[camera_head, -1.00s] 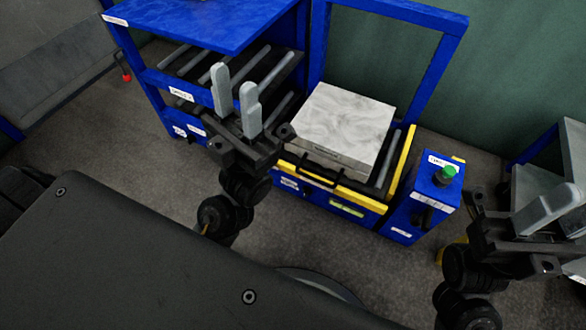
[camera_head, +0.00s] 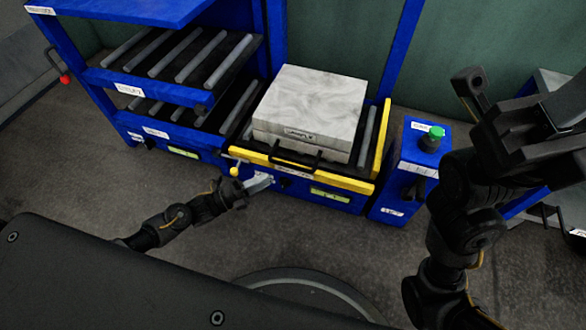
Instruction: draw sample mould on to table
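The sample mould (camera_head: 315,100) is a thick, pale grey marbled block with a seam and a small label on its front. It sits on a black roller bed (camera_head: 368,135) with yellow edging, in front of a blue frame. A black handle (camera_head: 292,158) is at its front, over the yellow front rail. My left gripper (camera_head: 262,182) is low in front of that rail, left of the handle and apart from the mould. Its pale fingers are foreshortened, so their opening is unclear. My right gripper (camera_head: 545,115) is raised at the right, away from the mould, its fingers not clearly visible.
A blue rack with roller shelves (camera_head: 180,60) stands left of the mould. A blue control box (camera_head: 412,165) with a green button (camera_head: 433,136) stands right of it. A small yellow knob (camera_head: 234,171) is beside my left gripper. The grey floor in front is open.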

